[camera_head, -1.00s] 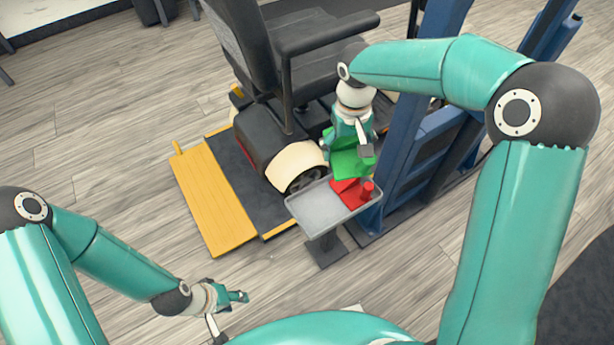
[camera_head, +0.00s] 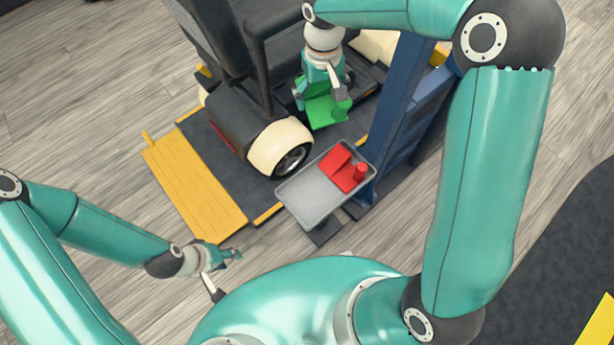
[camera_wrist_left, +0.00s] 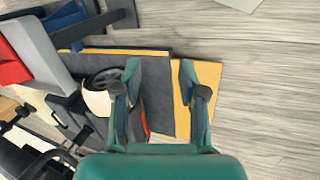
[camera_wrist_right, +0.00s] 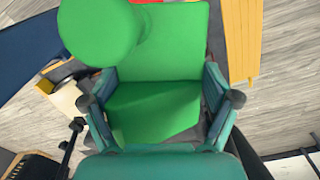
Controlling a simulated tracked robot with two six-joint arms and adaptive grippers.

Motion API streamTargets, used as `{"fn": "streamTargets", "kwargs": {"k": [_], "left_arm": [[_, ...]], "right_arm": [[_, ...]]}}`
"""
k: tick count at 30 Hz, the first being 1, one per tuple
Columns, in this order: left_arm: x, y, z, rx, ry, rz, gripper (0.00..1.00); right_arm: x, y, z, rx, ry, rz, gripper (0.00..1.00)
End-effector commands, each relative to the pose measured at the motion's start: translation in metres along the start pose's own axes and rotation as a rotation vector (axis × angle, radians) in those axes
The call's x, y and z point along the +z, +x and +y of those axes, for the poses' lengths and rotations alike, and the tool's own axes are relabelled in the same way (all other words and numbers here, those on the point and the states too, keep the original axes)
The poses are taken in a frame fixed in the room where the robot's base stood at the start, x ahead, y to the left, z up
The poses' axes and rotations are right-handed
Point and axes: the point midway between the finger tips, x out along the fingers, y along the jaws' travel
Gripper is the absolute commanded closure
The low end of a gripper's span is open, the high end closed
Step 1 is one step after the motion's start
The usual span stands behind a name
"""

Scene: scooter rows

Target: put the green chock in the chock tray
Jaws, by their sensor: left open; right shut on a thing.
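The green chock (camera_head: 325,111) is held in my right gripper (camera_head: 322,90), above the dark platform and beyond the tray. In the right wrist view the green chock (camera_wrist_right: 155,112) fills the space between both fingers, with its round knob at the upper left. The grey chock tray (camera_head: 312,196) stands on a post, with a red chock (camera_head: 343,168) in its right part and its left part bare. My left gripper (camera_head: 232,256) is open and empty over the floor, left of the tray and nearer to me. The left wrist view shows its two fingers (camera_wrist_left: 155,85) apart.
A scooter with a black seat and a cream-rimmed wheel (camera_head: 280,146) stands on the dark platform, left of the tray. A yellow ramp (camera_head: 195,190) lies at the platform's left edge. A blue post (camera_head: 398,110) rises right of the tray. Open wooden floor lies at left.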

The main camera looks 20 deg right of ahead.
Motion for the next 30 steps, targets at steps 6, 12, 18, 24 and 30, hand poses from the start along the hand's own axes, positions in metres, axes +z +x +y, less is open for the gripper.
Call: {"fn": "streamTargets", "kwargs": {"k": [6, 12, 18, 24, 30], "left_arm": [[0.0, 0.001, -0.001, 0.0, 0.0, 0.0, 0.4], [0.0, 0.016, -0.006, 0.0, 0.0, 0.0, 0.26], [0.0, 0.039, -0.014, 0.0, 0.0, 0.0, 0.26], [0.0, 0.056, -0.02, 0.0, 0.0, 0.0, 0.26], [0.0, 0.061, -0.022, 0.0, 0.0, 0.0, 0.26]], "right_arm": [[-0.002, 0.003, -0.007, 0.001, -0.018, -0.003, 0.71], [0.012, 0.049, -0.022, 0.013, -0.084, -0.056, 0.71], [0.047, 0.128, -0.047, 0.029, -0.211, -0.155, 0.71], [0.083, 0.186, -0.064, 0.037, -0.322, -0.238, 0.71], [0.097, 0.207, -0.069, 0.038, -0.366, -0.268, 0.71]]}}
